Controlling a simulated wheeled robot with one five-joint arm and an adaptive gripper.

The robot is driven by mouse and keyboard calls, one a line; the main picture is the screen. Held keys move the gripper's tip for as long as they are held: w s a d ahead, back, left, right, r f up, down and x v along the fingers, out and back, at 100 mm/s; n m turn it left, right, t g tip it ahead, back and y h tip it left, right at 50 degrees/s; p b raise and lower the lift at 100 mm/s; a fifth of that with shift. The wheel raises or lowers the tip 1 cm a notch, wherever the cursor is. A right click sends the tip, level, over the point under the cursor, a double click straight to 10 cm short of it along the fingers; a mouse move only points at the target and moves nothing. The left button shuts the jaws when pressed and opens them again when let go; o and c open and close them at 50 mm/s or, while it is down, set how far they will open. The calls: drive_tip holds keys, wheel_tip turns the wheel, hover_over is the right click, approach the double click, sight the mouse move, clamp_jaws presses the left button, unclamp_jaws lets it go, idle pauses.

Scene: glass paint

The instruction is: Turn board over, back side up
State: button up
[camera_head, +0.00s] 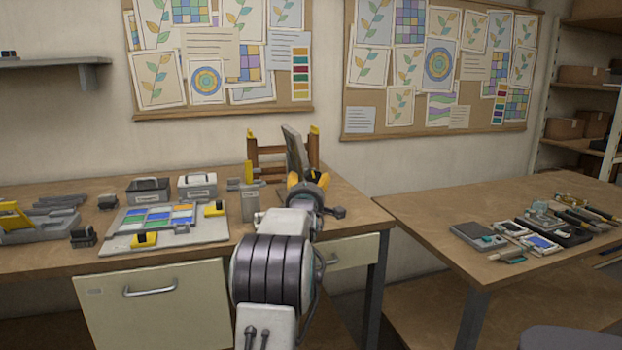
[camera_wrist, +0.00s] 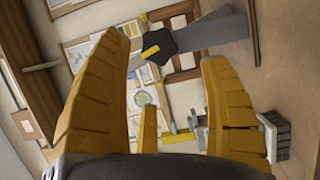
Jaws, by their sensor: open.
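A grey flat panel (camera_head: 294,150), probably the board, stands steeply tilted by a wooden stand (camera_head: 252,158) with yellow clips at the back of the workbench. Which face it shows, I cannot tell. My gripper (camera_head: 303,183) is in front of the panel's lower part in the head view, at the bench's right end. In the wrist view my gripper (camera_wrist: 165,55) has its yellow fingers wide apart, with nothing held between them. Beyond the fingertips a grey panel (camera_wrist: 215,35) with a dark star-shaped knob (camera_wrist: 160,46) shows in front of the stand (camera_wrist: 182,75).
A pale tray (camera_head: 118,245) with blue and green glass panes and yellow-black clamps lies on the bench (camera_head: 340,200), left of my arm. Two small boxes stand behind it, and a grey block (camera_head: 249,205) stands nearer. A second table (camera_head: 430,215) at right holds several tools.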

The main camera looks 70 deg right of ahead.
sight(312, 178)
drive_tip(key=shift+p+x, duration=0.7)
drive_tip(key=shift+x, duration=2.8)
drive_tip(key=shift+c, duration=0.2)
drive_tip(key=c, duration=0.6)
drive_tip(key=shift+f, duration=0.15)
drive_tip(key=c, duration=0.6)
